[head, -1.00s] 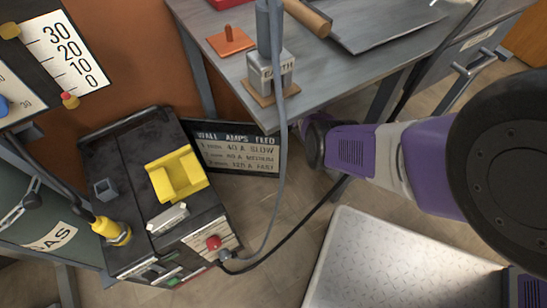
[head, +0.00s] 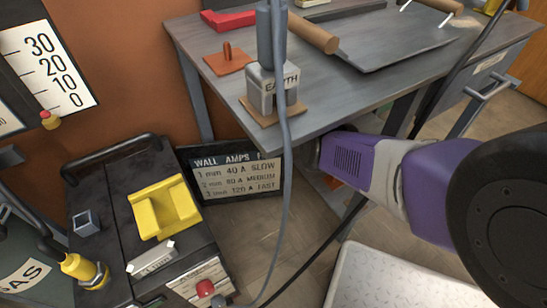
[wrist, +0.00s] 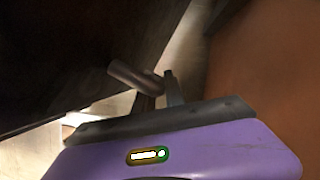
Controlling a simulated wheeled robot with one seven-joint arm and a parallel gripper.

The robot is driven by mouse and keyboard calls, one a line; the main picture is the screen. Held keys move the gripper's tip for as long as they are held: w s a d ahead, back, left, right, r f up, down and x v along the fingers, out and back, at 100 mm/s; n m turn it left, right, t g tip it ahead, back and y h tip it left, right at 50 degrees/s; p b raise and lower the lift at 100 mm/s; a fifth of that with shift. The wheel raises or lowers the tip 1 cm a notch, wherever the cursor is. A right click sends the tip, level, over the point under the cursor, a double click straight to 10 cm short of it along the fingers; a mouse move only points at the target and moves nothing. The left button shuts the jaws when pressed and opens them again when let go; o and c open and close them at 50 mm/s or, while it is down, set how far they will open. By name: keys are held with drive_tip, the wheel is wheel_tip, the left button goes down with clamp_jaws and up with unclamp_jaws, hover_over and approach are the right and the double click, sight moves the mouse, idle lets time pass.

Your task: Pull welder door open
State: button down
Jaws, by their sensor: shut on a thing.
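The welder (head: 110,190) is a black box on wheels or floor at the lower left of the head view, with a yellow cradle (head: 163,208) and a black top handle. I cannot make out its door in the head view. My purple and grey arm reaches under the workbench there, and its gripper end is hidden. In the wrist view, my gripper (wrist: 159,84) is shut on a dark rounded bar (wrist: 130,74). I cannot tell whether this bar is the door's handle. A large dark panel (wrist: 70,50) fills the upper left there.
The grey workbench (head: 400,85) overhangs my arm and carries an EARTH block (head: 273,90) with a hanging cable. A wall-amps sign (head: 235,180) stands between welder and bench. A pale metal plate (head: 400,280) lies lower right. A brown surface (wrist: 260,80) is close at right in the wrist view.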

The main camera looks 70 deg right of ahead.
drive_tip(key=shift+a, duration=0.15)
drive_tip(key=c, duration=1.4)
unclamp_jaws()
